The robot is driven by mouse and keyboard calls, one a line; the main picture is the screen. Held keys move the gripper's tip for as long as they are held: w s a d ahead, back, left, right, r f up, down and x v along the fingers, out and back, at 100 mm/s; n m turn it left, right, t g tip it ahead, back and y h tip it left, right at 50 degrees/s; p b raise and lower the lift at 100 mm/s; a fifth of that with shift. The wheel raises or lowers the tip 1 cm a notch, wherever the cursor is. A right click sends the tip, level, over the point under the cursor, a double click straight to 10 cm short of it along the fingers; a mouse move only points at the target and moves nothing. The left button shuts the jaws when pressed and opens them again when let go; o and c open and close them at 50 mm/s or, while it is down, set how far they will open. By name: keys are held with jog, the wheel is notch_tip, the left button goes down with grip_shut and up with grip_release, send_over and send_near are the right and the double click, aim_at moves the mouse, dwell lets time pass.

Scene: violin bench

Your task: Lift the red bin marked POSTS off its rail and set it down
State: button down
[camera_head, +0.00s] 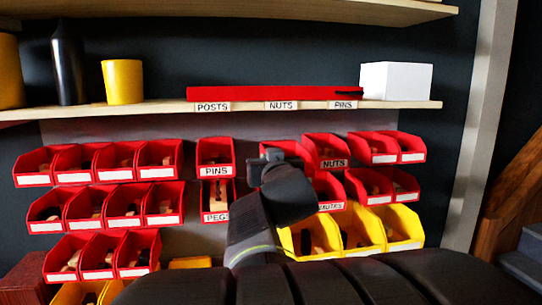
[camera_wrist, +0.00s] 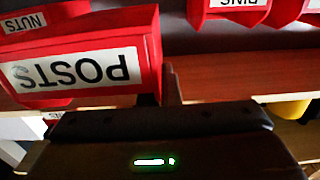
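The red POSTS bin (camera_wrist: 80,65) fills the upper left of the wrist view, its white label upside down. In the head view, a red bin (camera_head: 285,148) sits in the top row between the PINS bin (camera_head: 215,153) and the NUTS bin (camera_head: 328,150); my gripper (camera_head: 270,158) covers its label. One dark finger (camera_wrist: 172,88) stands close beside the bin's side wall in the wrist view. The other finger is not visible, so I cannot tell whether my gripper is open or shut on the bin. The rail behind the bin is hidden.
Red bins crowd both sides; yellow bins (camera_head: 404,225) hang below right.

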jog(key=shift+s+d+r+p, duration=0.15)
jog(key=shift+s+p, duration=0.3)
jog(key=shift+s, duration=0.45)
jog(key=shift+s+d+f+p, duration=0.1)
jog(key=shift+s+d+p, duration=0.1)
jog(key=shift+s+p, duration=0.45)
jog(key=shift+s, duration=0.25)
